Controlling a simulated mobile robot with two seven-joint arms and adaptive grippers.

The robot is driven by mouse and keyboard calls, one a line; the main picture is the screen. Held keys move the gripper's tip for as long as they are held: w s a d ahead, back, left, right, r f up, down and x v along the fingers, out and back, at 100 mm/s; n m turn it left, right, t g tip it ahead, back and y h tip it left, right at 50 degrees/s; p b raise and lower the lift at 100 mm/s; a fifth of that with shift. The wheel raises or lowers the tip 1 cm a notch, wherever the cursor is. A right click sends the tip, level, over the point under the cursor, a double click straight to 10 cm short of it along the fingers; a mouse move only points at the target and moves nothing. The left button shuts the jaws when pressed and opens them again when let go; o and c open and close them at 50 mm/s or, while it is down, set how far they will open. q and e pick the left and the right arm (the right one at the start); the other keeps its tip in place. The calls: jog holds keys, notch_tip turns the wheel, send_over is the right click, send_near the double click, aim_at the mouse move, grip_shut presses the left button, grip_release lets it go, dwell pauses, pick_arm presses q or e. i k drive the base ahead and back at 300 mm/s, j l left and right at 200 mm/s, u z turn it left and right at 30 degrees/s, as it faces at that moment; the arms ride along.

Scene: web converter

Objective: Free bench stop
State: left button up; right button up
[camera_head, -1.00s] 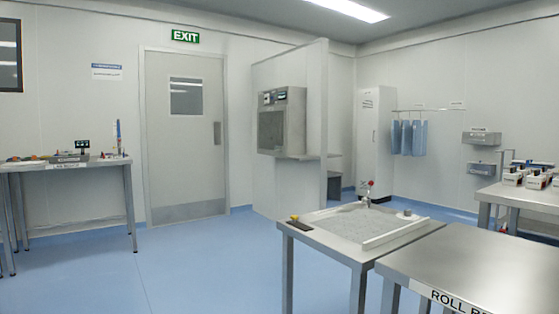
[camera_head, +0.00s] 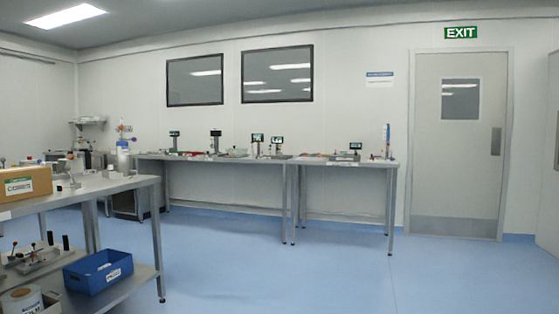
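Two steel benches stand end to end along the back wall. The longer left bench (camera_head: 230,158) carries several small devices with dark displays, and the shorter right bench (camera_head: 345,162) carries a device and a thin upright blue and red item. Another steel bench (camera_head: 120,184) stands close at the left with a lower shelf. I cannot tell which thing is the stop of the task. Neither of my grippers shows in this view.
A cardboard box (camera_head: 27,180) sits on the left bench's top. A grey door (camera_head: 460,120) is at the right. The blue floor (camera_head: 280,270) in the middle is clear.

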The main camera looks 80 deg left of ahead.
aim_at(68, 168)
jog(key=u, duration=3.65)
jog(key=i+u, duration=0.1)
jog(key=u, duration=0.15)
jog(key=i+l+u, duration=0.2)
jog(key=i+l, duration=0.15)
jog(key=i, duration=0.35)
jog(key=i+l+u, duration=0.15)
jog(key=i+l, duration=0.3)
jog(key=i, duration=0.25)
jog(key=i+l+u, duration=0.2)
jog(key=i+l, duration=0.35)
jog(key=i, duration=0.15)
